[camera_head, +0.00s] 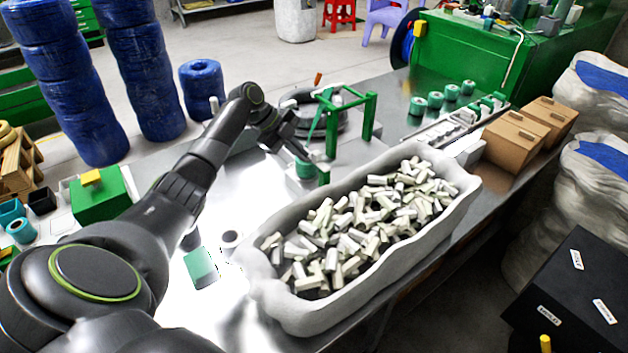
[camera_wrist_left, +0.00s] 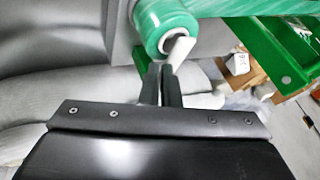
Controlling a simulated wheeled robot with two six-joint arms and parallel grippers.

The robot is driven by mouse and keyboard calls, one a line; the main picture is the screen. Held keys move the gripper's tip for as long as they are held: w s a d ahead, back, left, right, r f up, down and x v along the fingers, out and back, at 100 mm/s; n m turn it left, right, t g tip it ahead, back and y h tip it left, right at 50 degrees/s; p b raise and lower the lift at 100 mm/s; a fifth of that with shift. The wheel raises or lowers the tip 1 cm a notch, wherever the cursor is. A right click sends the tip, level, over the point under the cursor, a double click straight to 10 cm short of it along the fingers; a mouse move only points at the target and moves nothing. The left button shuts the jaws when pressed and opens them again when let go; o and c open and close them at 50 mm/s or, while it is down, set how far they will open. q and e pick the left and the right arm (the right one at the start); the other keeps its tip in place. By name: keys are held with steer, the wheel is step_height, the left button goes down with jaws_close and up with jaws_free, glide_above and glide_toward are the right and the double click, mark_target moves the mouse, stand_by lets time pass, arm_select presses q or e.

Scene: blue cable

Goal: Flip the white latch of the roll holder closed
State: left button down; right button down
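The green roll holder (camera_head: 367,116) stands on the metal table, with a green roll (camera_head: 305,168) low at its front left. In the left wrist view the green roll (camera_wrist_left: 165,25) shows end-on at the top. The white latch (camera_wrist_left: 181,50) sticks out at the roll's core and slants down toward my fingertips. My left gripper (camera_head: 297,150) is at the roll. In the left wrist view its fingers (camera_wrist_left: 161,68) are close together just below the latch; I cannot tell if they touch it. My right gripper is not in view.
A grey-white tub (camera_head: 262,275) full of small pale pieces stands right in front of the holder. Several green rolls (camera_head: 435,99), cardboard boxes (camera_head: 515,140) and a green machine (camera_head: 480,60) are to the right. A teal-topped block (camera_head: 200,266) lies nearer on the table.

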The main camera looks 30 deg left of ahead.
arm_select(q)
steer(key=shift+s+a+f, duration=0.1)
steer(key=shift+a+f, duration=0.05)
steer(key=b+v, duration=0.1)
steer(key=v, duration=1.6)
steer(key=shift+r, duration=0.3)
